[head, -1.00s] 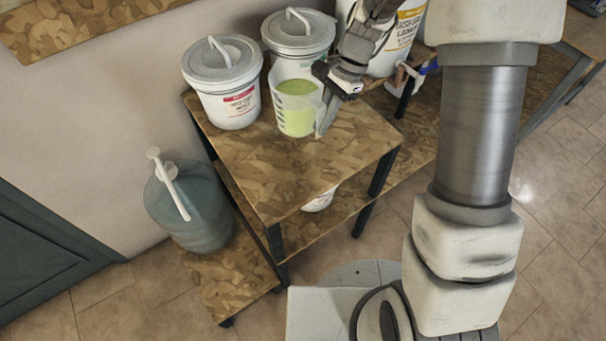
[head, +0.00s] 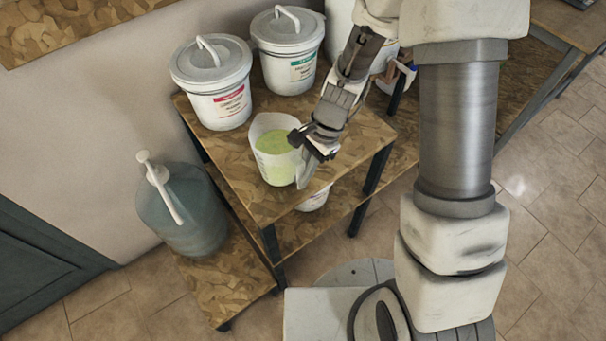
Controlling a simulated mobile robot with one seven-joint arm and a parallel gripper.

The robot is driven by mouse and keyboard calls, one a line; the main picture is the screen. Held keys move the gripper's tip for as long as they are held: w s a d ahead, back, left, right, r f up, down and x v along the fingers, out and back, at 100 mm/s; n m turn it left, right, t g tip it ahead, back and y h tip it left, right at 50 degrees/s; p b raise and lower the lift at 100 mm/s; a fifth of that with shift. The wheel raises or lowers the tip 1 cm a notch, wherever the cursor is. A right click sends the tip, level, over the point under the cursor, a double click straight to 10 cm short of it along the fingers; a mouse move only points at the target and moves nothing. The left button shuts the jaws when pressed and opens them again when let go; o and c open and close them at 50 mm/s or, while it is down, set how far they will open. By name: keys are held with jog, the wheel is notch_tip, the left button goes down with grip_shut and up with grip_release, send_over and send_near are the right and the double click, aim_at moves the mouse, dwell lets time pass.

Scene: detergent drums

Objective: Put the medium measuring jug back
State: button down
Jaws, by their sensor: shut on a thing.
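The measuring jug (head: 270,160) is translucent white with green-yellow liquid in it. It is at the front part of the wooden table top (head: 238,183), nearly upright. I cannot tell whether its base touches the table. My gripper (head: 302,150) is at the jug's right side, shut on the side where its handle is; the fingers partly hide the handle.
Two lidded white drums, one with a red label (head: 213,90) and one with a green label (head: 288,55), stand behind the jug. A larger white drum is partly hidden by my arm. A blue-grey container with a pump (head: 182,205) stands lower left. The table's front corner is clear.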

jog(key=shift+w+f, duration=0.1)
jog(key=shift+f, duration=0.05)
jog(key=c, duration=1.4)
grip_release()
jog(key=shift+f, duration=0.15)
jog(key=shift+c, duration=0.2)
jog(key=o, duration=0.5)
jog(key=shift+c, duration=0.2)
jog(key=p+v, duration=0.2)
jog(key=v, duration=1.1)
jog(key=s+d+r+n+t+h, duration=0.1)
jog(key=s+d+r+n+t, duration=0.3)
jog(key=r, duration=0.5)
jog(key=s+d+r+n+t+h, duration=0.2)
jog(key=s+d+r+n+t, duration=0.2)
jog(key=s+r, duration=0.5)
jog(key=shift+d+n+h, duration=0.3)
jog(key=shift+d+n, duration=0.75)
jog(key=shift+n, duration=0.25)
